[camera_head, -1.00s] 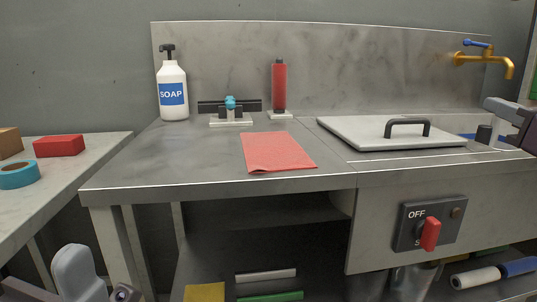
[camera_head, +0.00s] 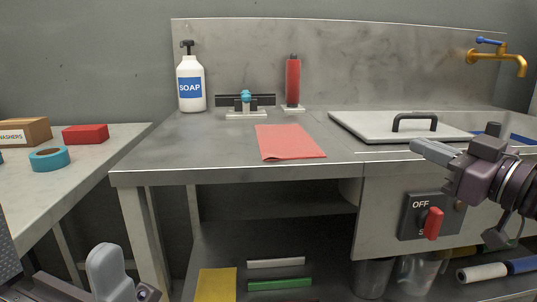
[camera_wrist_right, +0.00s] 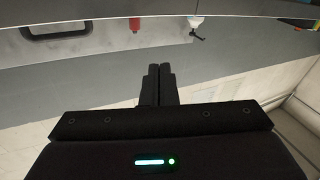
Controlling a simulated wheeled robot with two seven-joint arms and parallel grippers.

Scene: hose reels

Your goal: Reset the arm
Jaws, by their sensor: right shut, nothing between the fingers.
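My right gripper (camera_head: 437,152) comes in from the right in the head view, in front of the sink counter's right part. Its fingers point left and are together with nothing between them. The closed fingertips also show in the wrist view (camera_wrist_right: 159,68). A grey rounded part of my left arm shows at the bottom left of the head view, but I cannot make out the left gripper's fingers.
The steel counter (camera_head: 215,151) holds a soap bottle (camera_head: 190,84), a red cloth (camera_head: 288,142), a red upright bottle (camera_head: 293,82) and a lid (camera_head: 375,128) with a black handle. A switch box (camera_head: 415,217) is on its front. A side table (camera_head: 100,157) stands left.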

